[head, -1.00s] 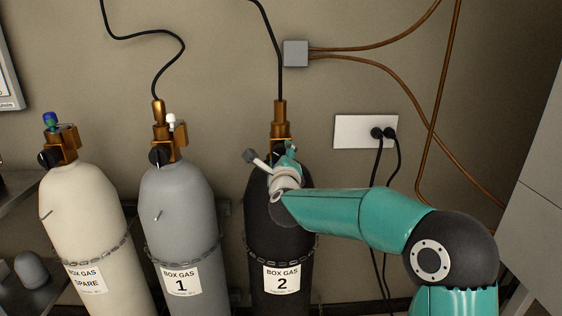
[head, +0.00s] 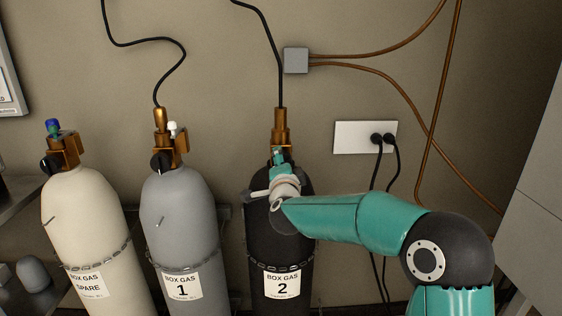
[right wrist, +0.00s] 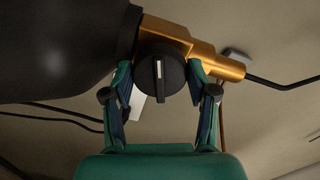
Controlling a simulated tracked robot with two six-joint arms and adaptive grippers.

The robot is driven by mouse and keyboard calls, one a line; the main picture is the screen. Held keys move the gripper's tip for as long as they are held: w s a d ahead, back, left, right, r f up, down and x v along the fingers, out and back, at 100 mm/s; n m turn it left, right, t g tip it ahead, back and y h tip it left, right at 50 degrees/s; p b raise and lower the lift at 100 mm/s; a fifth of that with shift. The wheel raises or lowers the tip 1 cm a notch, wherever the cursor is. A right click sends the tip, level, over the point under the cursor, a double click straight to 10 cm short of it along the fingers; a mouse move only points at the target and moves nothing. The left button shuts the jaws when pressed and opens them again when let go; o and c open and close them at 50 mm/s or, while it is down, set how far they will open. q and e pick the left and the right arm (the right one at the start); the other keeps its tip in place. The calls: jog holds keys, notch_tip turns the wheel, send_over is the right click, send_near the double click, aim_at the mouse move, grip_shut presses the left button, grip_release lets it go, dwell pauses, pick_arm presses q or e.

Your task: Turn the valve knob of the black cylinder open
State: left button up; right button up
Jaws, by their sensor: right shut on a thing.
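The black cylinder (head: 262,225), labelled Box Gas 2, stands upright at the middle of the head view. A brass valve (head: 281,127) tops it. My right gripper (head: 281,156) is at the front of this valve and hides the knob in the head view. In the right wrist view, the round black valve knob (right wrist: 160,74) sits between the two fingertips of my right gripper (right wrist: 158,80), and they are shut on it. The white mark on the knob runs along the picture's vertical. The brass valve body (right wrist: 205,58) shows behind the knob. My left gripper is not in view.
A grey cylinder (head: 180,225) marked 1 and a cream spare cylinder (head: 85,220) stand to the left. Chains ring the cylinders. A black hose (head: 272,50) rises from the valve. A white socket plate (head: 352,137) with plugs is on the wall to the right.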

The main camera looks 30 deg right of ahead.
jog(key=n+p, duration=0.1)
jog(key=n, duration=0.2)
jog(key=n+p, duration=0.1)
jog(key=n, duration=0.2)
jog(key=shift+w+a+r+n, duration=0.1)
jog(key=shift+a+n, duration=0.1)
jog(key=shift+n, duration=0.1)
jog(key=n+p, duration=0.2)
jog(key=n, duration=0.2)
jog(key=shift+f+n+p, duration=0.2)
jog(key=shift+n+p, duration=0.15)
jog(key=shift+n, duration=0.45)
jog(key=shift+f, duration=0.1)
jog(key=o, duration=1.2)
jog(key=shift+w+d, duration=0.1)
jog(key=shift+c, duration=0.2)
